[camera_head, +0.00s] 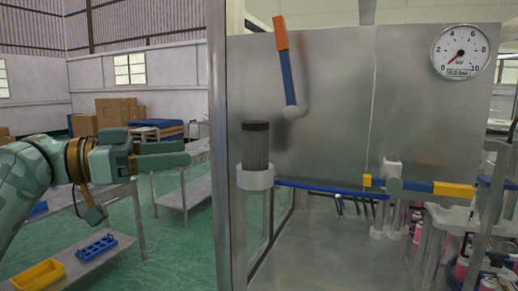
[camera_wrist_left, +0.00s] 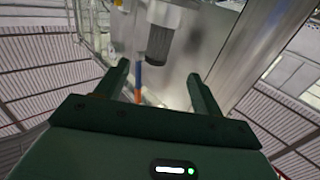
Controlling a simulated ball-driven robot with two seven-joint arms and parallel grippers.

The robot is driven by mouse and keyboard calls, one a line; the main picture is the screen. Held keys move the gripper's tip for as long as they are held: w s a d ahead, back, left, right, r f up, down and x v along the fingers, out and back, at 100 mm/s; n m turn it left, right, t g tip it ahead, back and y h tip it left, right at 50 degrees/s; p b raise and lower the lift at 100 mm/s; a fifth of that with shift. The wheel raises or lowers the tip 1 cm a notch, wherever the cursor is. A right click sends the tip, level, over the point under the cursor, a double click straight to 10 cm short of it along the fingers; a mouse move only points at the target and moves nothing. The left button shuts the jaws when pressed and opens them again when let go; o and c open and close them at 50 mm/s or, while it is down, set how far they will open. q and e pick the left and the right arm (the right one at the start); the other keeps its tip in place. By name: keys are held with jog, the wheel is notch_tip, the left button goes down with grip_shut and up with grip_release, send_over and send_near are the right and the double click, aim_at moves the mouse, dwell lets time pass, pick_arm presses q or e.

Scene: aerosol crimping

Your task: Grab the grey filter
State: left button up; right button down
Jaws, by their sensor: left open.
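The grey filter (camera_head: 256,146) is a dark grey, ribbed cylinder. In the head view it stands upright in a white round holder (camera_head: 255,178) in front of the metal panel. In the left wrist view the filter (camera_wrist_left: 159,45) shows beyond the fingertips, near the top middle. My left gripper (camera_head: 188,154) is to the left of the filter at about its height, with a gap between them, left of the upright metal post. In the left wrist view its two fingers (camera_wrist_left: 158,75) are apart with nothing between them. My right gripper is not in view.
A metal post (camera_head: 217,150) stands between my left gripper and the filter in the head view. An orange-tipped blue lever (camera_head: 287,65) is above right of the filter. A blue hose (camera_head: 330,188) runs right from the holder. A pressure gauge (camera_head: 461,51) is at upper right.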

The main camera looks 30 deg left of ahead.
aim_at(243, 148)
pick_arm(q)
jog(key=p+x, duration=0.1)
jog(key=x, duration=0.1)
jog(key=p+x, duration=0.1)
jog(key=x, duration=0.2)
jog(key=p+x, duration=0.2)
jog(key=x, duration=0.1)
jog(key=shift+w+d+r, duration=0.1)
jog(key=shift+d+r, duration=0.15)
jog(key=shift+r, duration=0.1)
jog(key=shift+w+d+f+p, duration=0.2)
jog(key=shift+w+d+p, duration=0.1)
jog(key=shift+w, duration=0.15)
jog(key=shift+w+d+p, duration=0.25)
jog(key=shift+p, duration=0.05)
jog(key=p+x, duration=0.2)
jog(key=x, duration=0.2)
jog(key=shift+w+d+f, duration=0.1)
jog(key=shift+w+d, duration=0.1)
jog(key=shift+w, duration=0.05)
jog(key=shift+f, duration=0.1)
jog(key=shift+a, duration=0.1)
jog(key=shift+c, duration=1.2)
jog(key=c, duration=0.9)
